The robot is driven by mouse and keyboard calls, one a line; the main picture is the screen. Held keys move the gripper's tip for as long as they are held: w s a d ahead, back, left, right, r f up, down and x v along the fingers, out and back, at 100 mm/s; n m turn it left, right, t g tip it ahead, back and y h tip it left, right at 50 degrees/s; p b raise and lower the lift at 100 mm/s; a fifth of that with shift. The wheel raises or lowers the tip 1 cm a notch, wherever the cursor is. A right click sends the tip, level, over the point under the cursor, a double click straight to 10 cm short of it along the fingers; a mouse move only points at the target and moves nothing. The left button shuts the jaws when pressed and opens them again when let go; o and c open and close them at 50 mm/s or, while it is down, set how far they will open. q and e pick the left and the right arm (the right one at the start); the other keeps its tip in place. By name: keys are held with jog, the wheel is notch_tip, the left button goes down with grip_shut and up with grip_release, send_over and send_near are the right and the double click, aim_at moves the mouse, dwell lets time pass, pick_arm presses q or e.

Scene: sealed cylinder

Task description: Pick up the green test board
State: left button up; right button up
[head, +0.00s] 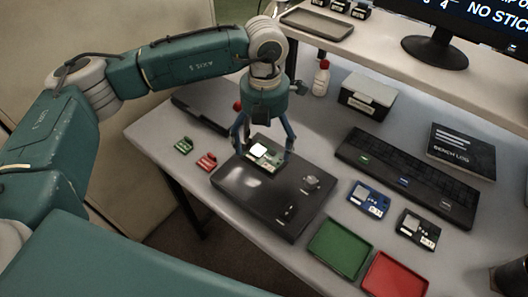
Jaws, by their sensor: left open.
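The green test board (265,157), with a white square on it, lies at the back of a black box-like fixture (245,190) on the bench. My left gripper (263,153) points down from above with its fingers apart, one on each side of the board. The fingers look open around it. I cannot tell whether either finger touches it. The gripper hides part of the board's far side. My right gripper is not in view.
A blue board (369,198) and a black board (418,230) lie to the right, near a green tray (340,248) and a red tray (395,276). A long black rack (400,172) lies behind. Small green (183,146) and red (206,162) parts lie left of the fixture.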

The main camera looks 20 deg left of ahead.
aim_at(265, 155)
pick_arm(q)
notch_tip(265, 155, down, 4)
jog(key=shift+d+r+p, duration=0.1)
jog(key=shift+r+p, duration=0.15)
jog(key=shift+p, duration=0.55)
jog(key=shift+f, duration=0.3)
jog(key=c, duration=1.4)
jog(key=shift+r, duration=0.1)
